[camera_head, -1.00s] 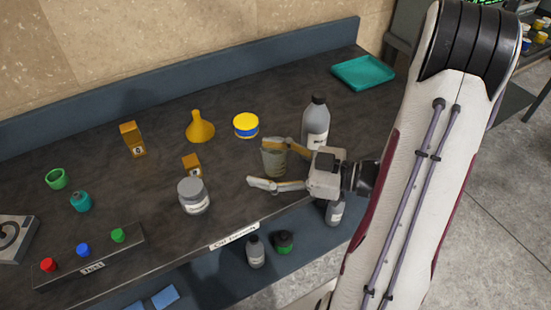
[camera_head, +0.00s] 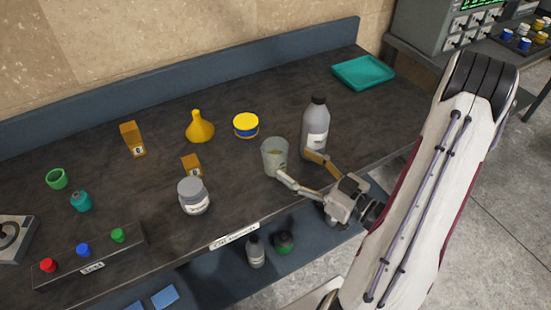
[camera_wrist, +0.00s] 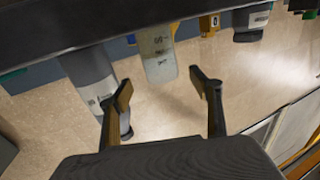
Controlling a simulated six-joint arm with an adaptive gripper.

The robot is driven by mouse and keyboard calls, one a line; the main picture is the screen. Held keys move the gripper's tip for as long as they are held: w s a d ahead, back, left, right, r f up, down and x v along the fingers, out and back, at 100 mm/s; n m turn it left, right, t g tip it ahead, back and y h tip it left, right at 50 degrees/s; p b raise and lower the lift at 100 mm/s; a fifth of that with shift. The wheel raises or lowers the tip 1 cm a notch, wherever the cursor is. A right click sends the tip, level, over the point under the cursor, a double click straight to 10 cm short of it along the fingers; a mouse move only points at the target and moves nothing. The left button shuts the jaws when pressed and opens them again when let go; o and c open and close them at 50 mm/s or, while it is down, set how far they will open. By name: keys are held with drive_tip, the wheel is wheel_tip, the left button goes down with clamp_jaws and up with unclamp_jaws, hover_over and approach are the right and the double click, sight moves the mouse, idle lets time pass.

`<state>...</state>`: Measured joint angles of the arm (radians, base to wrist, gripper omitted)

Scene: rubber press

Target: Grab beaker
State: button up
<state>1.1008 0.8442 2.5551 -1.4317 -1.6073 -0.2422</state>
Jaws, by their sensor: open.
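In the wrist view the beaker (camera_wrist: 157,52) hangs from the top of the upside-down picture, ahead of the gap between my fingertips. My gripper (camera_head: 295,165) is open and empty, to the lower right of the beaker. One fingertip is close to the beaker's lower right side; I cannot tell whether it touches. The other fingertip is by the foot of the grey bottle. Both fingers of my gripper (camera_wrist: 161,86) show in the wrist view.
The grey bottle (camera_head: 315,130) with a black cap stands close right of the beaker. A teal tray (camera_head: 363,72) lies at the back right.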

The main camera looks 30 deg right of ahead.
sight(284, 157)
drive_tip(key=shift+x, duration=1.35)
drive_tip(key=shift+x, duration=2.55)
drive_tip(key=c, duration=1.3)
